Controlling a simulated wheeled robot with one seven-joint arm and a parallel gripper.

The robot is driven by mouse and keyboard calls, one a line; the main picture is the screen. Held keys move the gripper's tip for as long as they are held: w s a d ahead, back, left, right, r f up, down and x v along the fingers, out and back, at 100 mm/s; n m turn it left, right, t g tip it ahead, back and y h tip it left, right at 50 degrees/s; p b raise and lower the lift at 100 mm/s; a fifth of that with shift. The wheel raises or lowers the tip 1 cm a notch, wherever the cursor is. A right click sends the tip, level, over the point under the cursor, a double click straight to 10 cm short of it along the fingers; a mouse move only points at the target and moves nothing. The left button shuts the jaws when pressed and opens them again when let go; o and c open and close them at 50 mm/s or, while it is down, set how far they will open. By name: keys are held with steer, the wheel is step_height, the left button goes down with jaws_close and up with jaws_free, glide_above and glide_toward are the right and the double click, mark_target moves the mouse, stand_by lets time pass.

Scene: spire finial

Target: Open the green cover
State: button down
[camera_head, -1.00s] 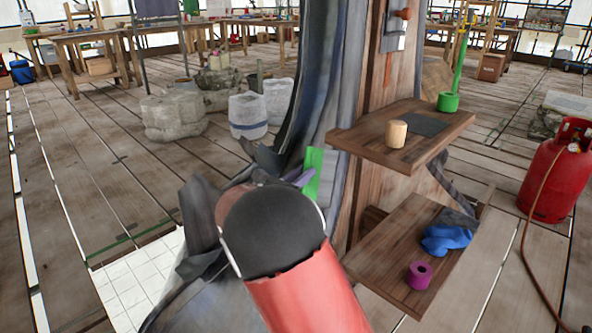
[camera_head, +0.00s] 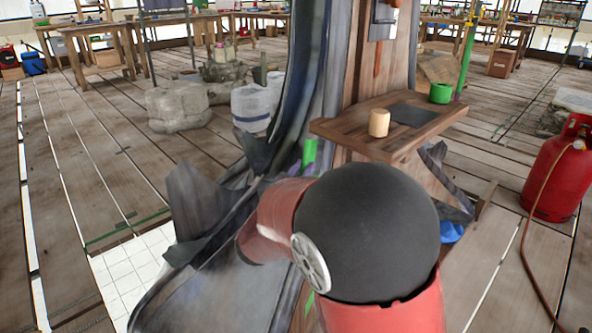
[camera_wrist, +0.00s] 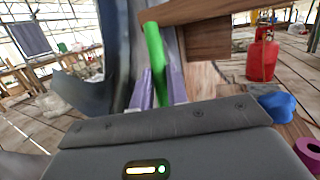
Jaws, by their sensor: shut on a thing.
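The green cover (camera_wrist: 154,45) shows in the wrist view as a narrow upright strip, seen nearly edge-on. My gripper (camera_wrist: 161,84) has purple fingers on both sides of it and is shut on it. The cover's lower end is hidden behind the fingers and the gripper body. In the head view, a small part of the cover (camera_head: 309,153) shows beside the grey spire and the wooden post. My red and black arm hides the rest of it and the gripper there. How far the cover stands open cannot be told.
A wooden shelf (camera_head: 345,127) juts out just right of the cover, with a wooden cylinder (camera_head: 379,123) and a green ring (camera_head: 440,93). A blue cloth (camera_wrist: 277,105) and a magenta ring (camera_wrist: 309,150) lie low on the right. A red gas bottle (camera_head: 560,170) stands further right.

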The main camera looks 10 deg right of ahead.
steer(key=shift+s+d+f, duration=0.1)
steer(key=shift+s+d, duration=0.2)
steer(key=shift+d, duration=0.55)
steer(key=c, duration=1.4)
jaws_free()
steer(key=shift+o, duration=0.2)
steer(key=v, duration=0.7)
steer(key=shift+s+a, duration=0.25)
steer(key=shift+a, duration=0.1)
